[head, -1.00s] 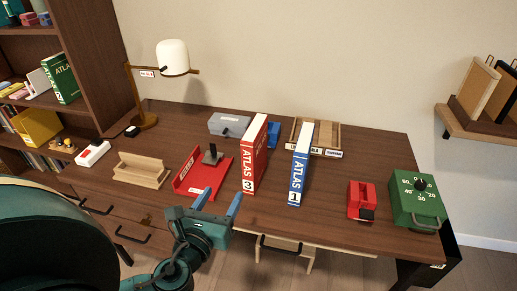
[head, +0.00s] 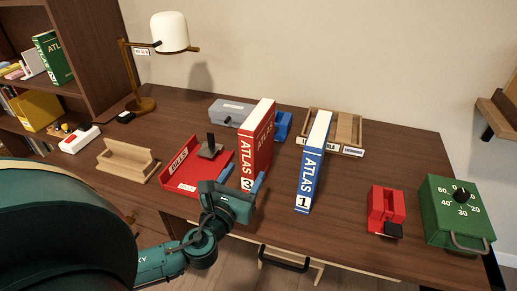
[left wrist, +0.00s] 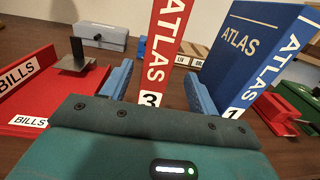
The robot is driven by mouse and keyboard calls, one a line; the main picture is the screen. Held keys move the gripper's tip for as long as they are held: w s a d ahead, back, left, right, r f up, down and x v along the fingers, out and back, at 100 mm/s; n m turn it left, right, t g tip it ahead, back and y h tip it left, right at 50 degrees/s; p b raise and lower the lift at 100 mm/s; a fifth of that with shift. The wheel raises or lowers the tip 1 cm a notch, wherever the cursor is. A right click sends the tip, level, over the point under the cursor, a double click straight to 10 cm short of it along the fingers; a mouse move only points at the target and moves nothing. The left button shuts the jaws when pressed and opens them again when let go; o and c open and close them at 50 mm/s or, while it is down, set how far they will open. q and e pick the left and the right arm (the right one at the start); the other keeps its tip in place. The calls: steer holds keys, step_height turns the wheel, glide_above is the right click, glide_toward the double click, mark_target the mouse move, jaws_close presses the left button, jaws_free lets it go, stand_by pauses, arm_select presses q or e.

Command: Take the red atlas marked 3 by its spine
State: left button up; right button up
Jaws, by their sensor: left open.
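The red atlas marked 3 (head: 257,140) stands upright on the desk, its white-lettered spine facing me. My left gripper (head: 242,180) is open just in front of the lower part of that spine. In the left wrist view the red spine (left wrist: 163,50) shows between the two blue fingers (left wrist: 158,92), with the 3 label low down. I cannot tell whether the fingers touch the book. The blue atlas marked 1 (head: 313,165) stands to the right, close to the right finger in the left wrist view. My right gripper is not in view.
A red tray labelled BILLS (head: 185,160) with a dark stamp-like object lies left of the red atlas. A grey box (head: 230,112) and wooden tray (head: 348,128) are behind. A red device (head: 386,208) and green timer box (head: 455,212) stand right.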

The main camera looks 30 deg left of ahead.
mark_target(248, 168)
arm_select(q)
steer(key=w, duration=0.3)
steer(key=shift+a, duration=0.3)
steer(key=w, duration=0.1)
steer(key=w+a, duration=0.1)
steer(key=w, duration=0.3)
steer(key=shift+w+a+r, duration=0.1)
steer(key=shift+a+r, duration=0.05)
steer(key=shift+r, duration=0.1)
steer(key=shift+c, duration=0.4)
jaws_close()
steer(key=shift+r, duration=0.15)
